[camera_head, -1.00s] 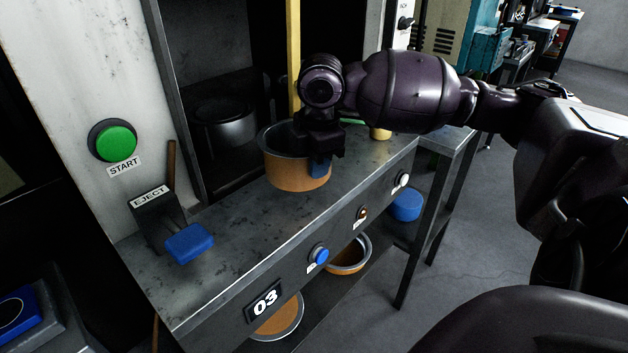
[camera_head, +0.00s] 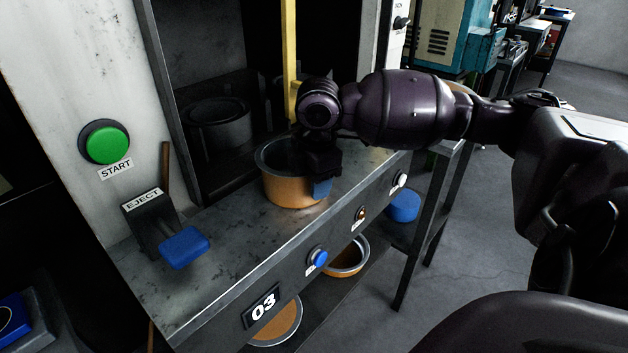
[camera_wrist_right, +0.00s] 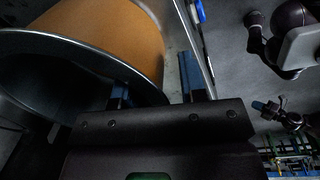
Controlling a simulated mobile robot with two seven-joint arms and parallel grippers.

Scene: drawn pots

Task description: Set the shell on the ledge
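The shell is an orange-brown pot (camera_head: 287,191) with a grey metal rim. It looks upright on the grey metal ledge (camera_head: 235,228), near the front edge. My right gripper (camera_head: 318,180) is at its right side, pointing down over the rim. In the right wrist view, the fingers (camera_wrist_right: 155,85) straddle the pot wall (camera_wrist_right: 110,30), one inside the rim and one outside. A gap shows between the outer finger and the wall, so the gripper looks open. The pot's base contact is partly hard to judge.
A dark chamber with a grey pot (camera_head: 220,122) lies behind the ledge, near a yellow post (camera_head: 291,70). An eject lever with a blue pad (camera_head: 184,247) stands at left. More pots (camera_head: 345,258) sit on the lower shelf. The ledge is clear between pad and shell.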

